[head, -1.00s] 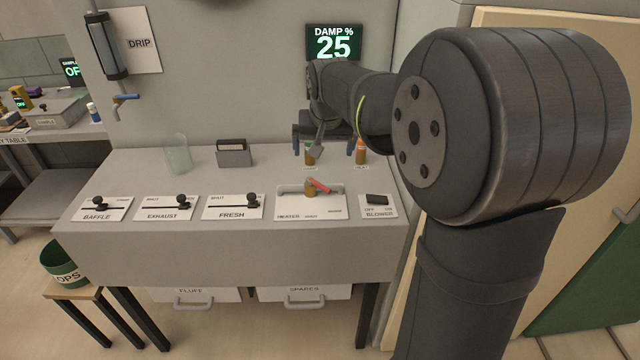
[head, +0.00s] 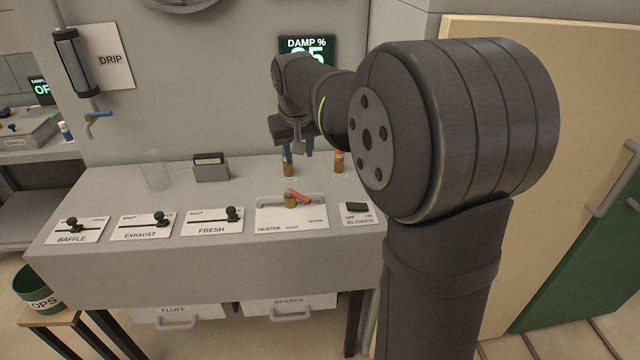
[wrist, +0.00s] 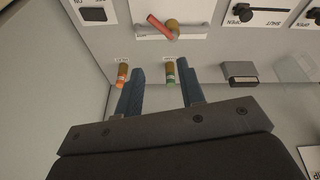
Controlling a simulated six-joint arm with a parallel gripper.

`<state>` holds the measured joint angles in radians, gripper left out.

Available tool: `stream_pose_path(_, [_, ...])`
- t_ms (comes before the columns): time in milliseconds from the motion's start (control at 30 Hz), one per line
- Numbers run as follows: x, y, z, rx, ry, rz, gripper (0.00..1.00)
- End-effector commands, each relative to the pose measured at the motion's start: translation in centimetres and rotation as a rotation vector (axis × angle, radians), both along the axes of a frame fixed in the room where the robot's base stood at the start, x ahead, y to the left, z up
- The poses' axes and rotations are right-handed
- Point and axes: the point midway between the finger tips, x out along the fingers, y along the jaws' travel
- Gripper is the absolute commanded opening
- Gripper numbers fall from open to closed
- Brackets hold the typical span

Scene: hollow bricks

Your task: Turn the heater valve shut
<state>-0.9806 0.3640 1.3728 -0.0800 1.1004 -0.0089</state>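The heater valve is a brass hub (head: 290,200) with a red lever (head: 300,196) on a white plate marked HEATER and SHUT on the table. The lever points to the right of the hub in the head view, not toward the SHUT word at the plate's front. In the wrist view the red lever (wrist: 159,26) and brass hub (wrist: 173,25) show at the top, beyond the fingertips. My gripper (head: 298,150) hangs behind the valve, above the back of the table. In the wrist view my gripper (wrist: 163,82) has its two blue fingers apart with nothing held.
A blower switch (head: 357,207) is right of the valve; the fresh slider (head: 232,214) is left. A glass (head: 155,171) and a grey holder (head: 211,170) stand behind the sliders.

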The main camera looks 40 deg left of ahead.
Motion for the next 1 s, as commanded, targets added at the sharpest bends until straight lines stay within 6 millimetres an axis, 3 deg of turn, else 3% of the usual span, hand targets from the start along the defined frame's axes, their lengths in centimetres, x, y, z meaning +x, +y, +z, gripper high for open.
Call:
stream_pose_path(300, [0.6,2.2,0.2,-0.284,-0.028,0.454,0.36])
stream_pose_path(533, [0.8,2.4,-0.7,-0.328,-0.024,0.525,0.36])
stream_pose_path(667, [1.1,2.3,-2.8,-0.329,-0.022,0.524,0.36])
stream_pose_path(1000, [2.6,2.3,-10.2,-0.328,-0.022,0.522,0.36])
